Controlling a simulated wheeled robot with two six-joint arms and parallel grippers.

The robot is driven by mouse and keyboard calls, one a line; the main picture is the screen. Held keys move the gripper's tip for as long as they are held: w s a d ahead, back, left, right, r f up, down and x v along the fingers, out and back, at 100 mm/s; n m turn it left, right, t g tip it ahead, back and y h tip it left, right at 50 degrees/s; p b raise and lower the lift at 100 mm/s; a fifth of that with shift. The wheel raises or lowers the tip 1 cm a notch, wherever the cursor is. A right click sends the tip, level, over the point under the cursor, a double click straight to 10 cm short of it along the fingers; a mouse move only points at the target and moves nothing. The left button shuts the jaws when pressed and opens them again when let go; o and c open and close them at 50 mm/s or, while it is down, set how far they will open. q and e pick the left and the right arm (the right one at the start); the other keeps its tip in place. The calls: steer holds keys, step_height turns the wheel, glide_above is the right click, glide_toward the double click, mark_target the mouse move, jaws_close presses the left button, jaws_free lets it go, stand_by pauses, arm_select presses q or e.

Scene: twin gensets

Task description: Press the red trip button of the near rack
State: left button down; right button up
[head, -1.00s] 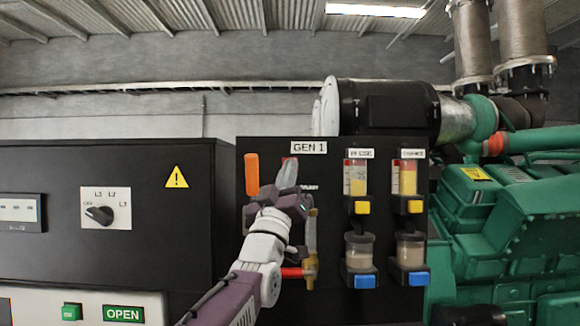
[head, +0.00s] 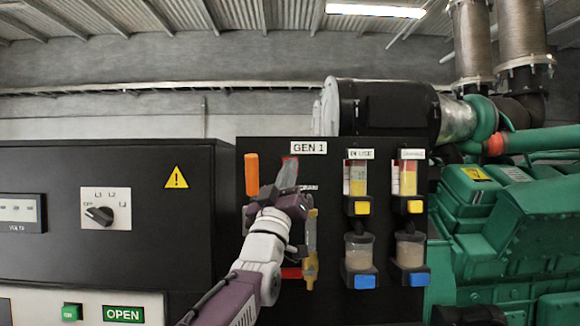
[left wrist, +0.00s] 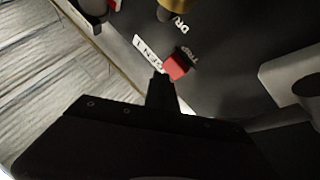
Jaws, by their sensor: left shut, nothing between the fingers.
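The black rack panel (head: 331,215) carries a GEN 1 label (head: 309,148). The red trip button (left wrist: 177,67) shows in the left wrist view, beside a TRIP label (left wrist: 188,52). In the head view, only a sliver of red (head: 290,159) shows above my fingertips. My left gripper (head: 287,176) is shut and empty, pointing up in front of the panel. In the left wrist view its fingertips (left wrist: 161,84) lie right beside the button and overlap its lower edge; I cannot tell whether they touch it. My right gripper is not in view.
An orange handle (head: 251,174) is left of my fingers. A brass valve (head: 311,262) with a red lever is below right. Two sight-glass columns (head: 358,205) (head: 409,205) stand further right. A black cabinet (head: 150,240) is at left, a green engine (head: 500,225) at right.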

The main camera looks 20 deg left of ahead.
arm_select(q)
steer(key=shift+w+a, duration=0.1)
steer(key=shift+w, duration=0.15)
